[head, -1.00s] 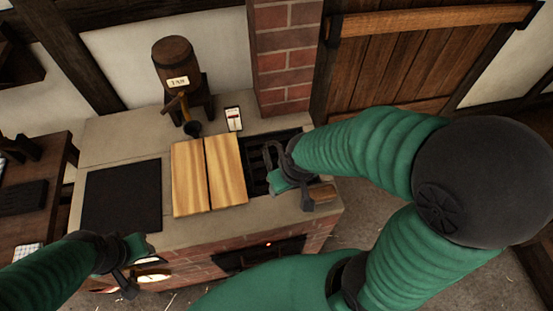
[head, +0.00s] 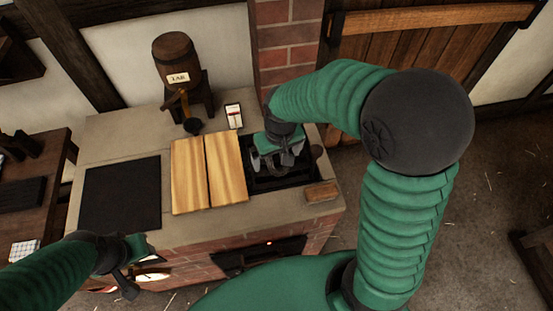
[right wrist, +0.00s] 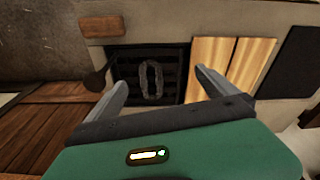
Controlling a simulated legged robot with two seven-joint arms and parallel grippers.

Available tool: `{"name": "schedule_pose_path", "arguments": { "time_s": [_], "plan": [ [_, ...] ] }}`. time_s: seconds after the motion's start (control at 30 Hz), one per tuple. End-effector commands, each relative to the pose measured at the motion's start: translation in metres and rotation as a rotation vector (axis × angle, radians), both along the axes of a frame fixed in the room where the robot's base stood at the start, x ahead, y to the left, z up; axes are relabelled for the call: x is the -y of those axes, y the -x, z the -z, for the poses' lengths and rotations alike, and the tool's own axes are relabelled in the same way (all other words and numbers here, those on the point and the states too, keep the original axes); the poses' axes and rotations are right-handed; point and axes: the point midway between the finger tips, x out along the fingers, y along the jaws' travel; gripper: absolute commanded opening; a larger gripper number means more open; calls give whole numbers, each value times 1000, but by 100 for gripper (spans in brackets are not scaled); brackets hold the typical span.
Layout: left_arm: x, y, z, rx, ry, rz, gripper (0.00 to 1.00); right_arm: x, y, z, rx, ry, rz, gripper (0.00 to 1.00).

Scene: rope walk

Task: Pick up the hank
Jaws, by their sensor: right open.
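The hank (right wrist: 151,79) is a grey, elongated loop lying on the dark slatted grate (right wrist: 122,62) in the right wrist view. My right gripper (right wrist: 161,78) is open and empty there, its two fingers apart with the loop in view between them. In the head view my right gripper (head: 284,160) hangs over the grate's recess and covers most of it; I cannot make out the hank clearly there. Whether the fingers touch it cannot be told. My left gripper (head: 130,271) is low at the left by the counter's front edge; its jaw state is unclear.
Two light wooden boards (head: 225,168) lie left of the grate. A small wooden block (head: 322,192) sits at the counter's right front corner. A tar barrel (head: 176,60) and a small card (head: 233,116) stand behind. A black plate (head: 120,193) lies at the left.

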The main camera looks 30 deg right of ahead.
Motion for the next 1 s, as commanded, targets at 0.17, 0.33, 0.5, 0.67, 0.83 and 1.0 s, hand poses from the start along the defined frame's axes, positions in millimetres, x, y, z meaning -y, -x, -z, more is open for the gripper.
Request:
{"name": "schedule_pose_path", "arguments": {
  "time_s": [0.17, 0.33, 0.5, 0.67, 0.83, 1.0],
  "plan": [
    [0, 0, 32, 0, 0, 0, 37, 32, -85, 25, -88, -15, 106, 98],
    [0, 0, 41, 0, 0, 0, 37, 58, -119, 28, -132, -34, 193, 98],
    [0, 0, 40, 0, 0, 0, 37, 64, -123, 38, -141, -38, 213, 98],
    [0, 0, 38, 0, 0, 0, 37, 63, -124, 79, -144, -38, 211, 98],
    [0, 0, 36, 0, 0, 0, 37, 63, -124, 122, -143, -38, 210, 98],
    [0, 0, 35, 0, 0, 0, 37, 63, -124, 142, -138, -37, 209, 98]
  ]
}}
